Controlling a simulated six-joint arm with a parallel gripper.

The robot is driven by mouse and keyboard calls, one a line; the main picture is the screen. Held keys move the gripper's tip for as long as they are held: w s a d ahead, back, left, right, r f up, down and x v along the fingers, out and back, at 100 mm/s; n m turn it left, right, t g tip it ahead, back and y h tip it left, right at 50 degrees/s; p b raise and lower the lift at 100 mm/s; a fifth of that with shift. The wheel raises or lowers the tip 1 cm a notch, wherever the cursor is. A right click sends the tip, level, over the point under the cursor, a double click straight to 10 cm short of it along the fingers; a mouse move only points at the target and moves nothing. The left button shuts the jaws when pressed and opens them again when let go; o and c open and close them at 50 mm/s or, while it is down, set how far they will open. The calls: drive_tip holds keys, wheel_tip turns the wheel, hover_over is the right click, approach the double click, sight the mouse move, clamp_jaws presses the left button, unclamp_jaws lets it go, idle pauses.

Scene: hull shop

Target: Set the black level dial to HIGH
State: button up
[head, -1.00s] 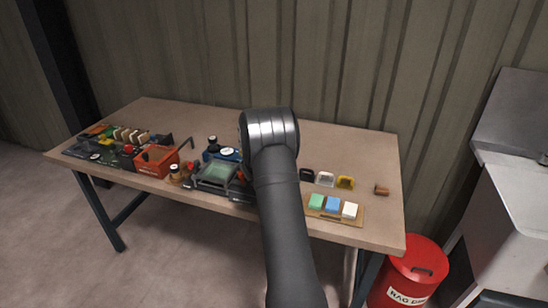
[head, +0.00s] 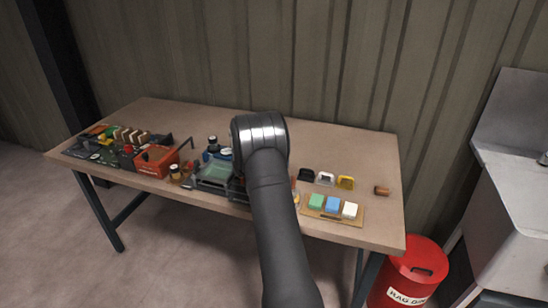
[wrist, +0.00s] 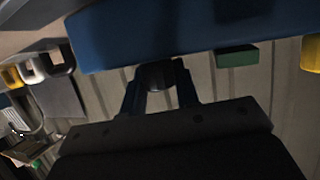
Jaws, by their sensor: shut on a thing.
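In the wrist view a blue housing (wrist: 190,30) spans the top. The black level dial (wrist: 156,75) is a dark round knob at its lower edge. My gripper (wrist: 160,84) has one dark finger on each side of the dial and is shut on it. The dial's pointer and any HIGH mark are not visible. In the head view my arm hides the gripper, the dial and most of what lies behind it.
A green block (wrist: 237,56) sits beside the dial on the housing's edge. On the table (head: 330,150), an orange-red bin (head: 156,162) stands left. A board (head: 355,217) with green, blue and white blocks lies right, before black, white and yellow items.

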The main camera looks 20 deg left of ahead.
drive_tip(key=o, duration=1)
drive_tip(key=shift+c, duration=0.2)
drive_tip(key=v, duration=1.7)
drive_tip(key=shift+s, duration=0.2)
